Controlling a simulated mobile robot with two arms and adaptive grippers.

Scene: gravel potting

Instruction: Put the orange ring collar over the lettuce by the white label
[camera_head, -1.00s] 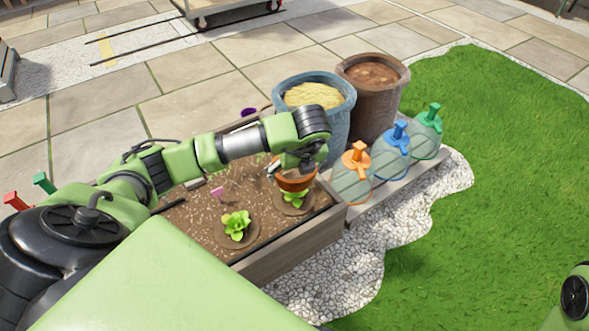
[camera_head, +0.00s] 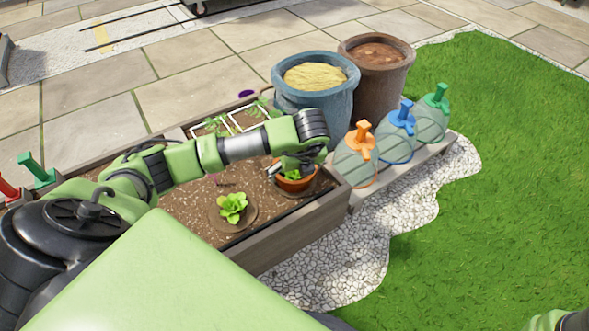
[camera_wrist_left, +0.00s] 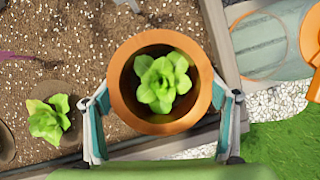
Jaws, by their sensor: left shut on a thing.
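The orange ring collar (camera_head: 296,184) is held by my left gripper (camera_head: 286,168) over the right front corner of the soil bed. In the left wrist view the collar (camera_wrist_left: 124,104) is a round orange ring, and my left gripper (camera_wrist_left: 163,98) has a finger against each side of it. A green lettuce (camera_wrist_left: 160,82) shows inside the ring, in the left wrist view and partly in the head view (camera_head: 293,174). I cannot tell whether the collar's lower edge touches the soil. I see no white label clearly. My right gripper is out of view.
A second lettuce (camera_head: 232,207) grows uncovered to the left, also in the left wrist view (camera_wrist_left: 46,119). A wooden wall (camera_head: 290,235) edges the bed. Domes with orange (camera_head: 357,160), blue and green handles stand at right. Blue (camera_head: 316,98) and brown (camera_head: 376,85) pots stand behind.

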